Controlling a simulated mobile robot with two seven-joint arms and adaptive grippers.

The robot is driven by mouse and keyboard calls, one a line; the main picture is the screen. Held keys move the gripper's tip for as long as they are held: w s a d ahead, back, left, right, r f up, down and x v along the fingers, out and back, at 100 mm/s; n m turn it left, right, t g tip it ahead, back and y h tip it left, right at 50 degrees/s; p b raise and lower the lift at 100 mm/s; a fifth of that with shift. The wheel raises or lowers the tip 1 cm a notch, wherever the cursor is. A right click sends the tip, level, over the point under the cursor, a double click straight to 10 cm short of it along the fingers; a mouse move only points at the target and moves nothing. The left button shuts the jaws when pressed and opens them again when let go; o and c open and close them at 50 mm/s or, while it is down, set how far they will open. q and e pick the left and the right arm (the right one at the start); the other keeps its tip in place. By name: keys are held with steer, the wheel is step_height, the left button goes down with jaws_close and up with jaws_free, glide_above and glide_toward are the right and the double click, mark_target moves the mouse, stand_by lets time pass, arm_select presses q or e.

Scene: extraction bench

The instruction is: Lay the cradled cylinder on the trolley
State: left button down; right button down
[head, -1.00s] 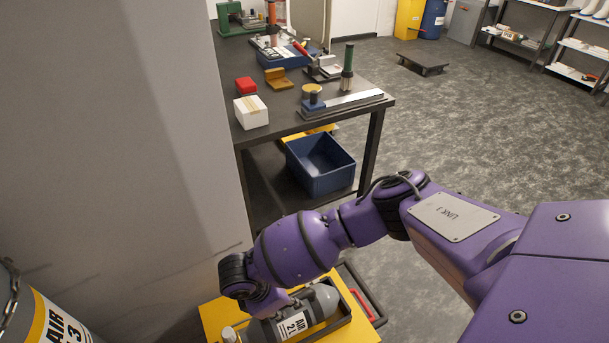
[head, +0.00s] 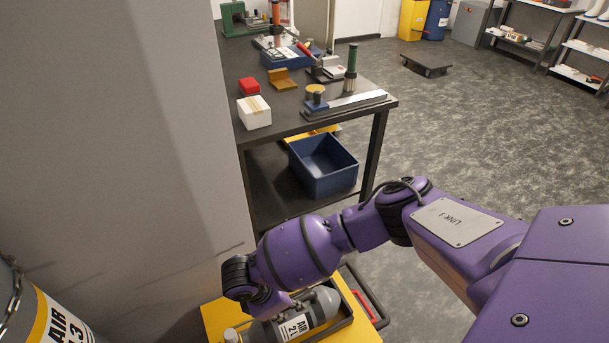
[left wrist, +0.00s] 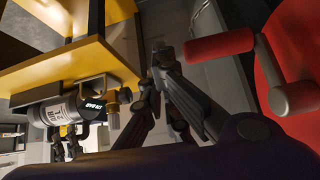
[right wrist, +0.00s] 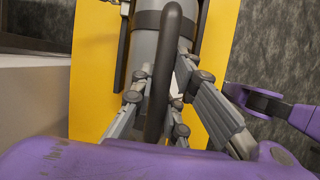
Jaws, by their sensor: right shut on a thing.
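The grey cylinder (head: 324,302), labelled AIR 2, lies on its side in a dark cradle (head: 346,312) over the yellow trolley top (head: 213,318). I cannot tell whether the cradle touches the trolley. My right gripper (head: 290,312) is above the cylinder. In the right wrist view, its fingers (right wrist: 163,75) are shut on the dark handle (right wrist: 170,40) running along over the cylinder (right wrist: 152,22). In the left wrist view, my left gripper (left wrist: 163,62) is empty with its fingertips close together, beside a yellow structure (left wrist: 70,65).
A dark bench (head: 330,125) with tools and boxes stands beyond the trolley, a blue bin (head: 322,165) on its lower shelf. A grey wall (head: 110,130) is at left, with a chained large AIR cylinder (head: 55,320). Red parts (left wrist: 285,70) are close to my left gripper.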

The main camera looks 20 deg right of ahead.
steer(key=shift+w, duration=0.2)
steer(key=c, duration=1.6)
jaws_free()
steer(key=shift+s, duration=0.1)
steer(key=shift+c, duration=0.2)
steer(key=shift+s+f, duration=0.15)
steer(key=shift+f, duration=0.05)
steer(key=v, duration=1.2)
steer(key=shift+r, duration=0.15)
steer(key=shift+a, duration=0.15)
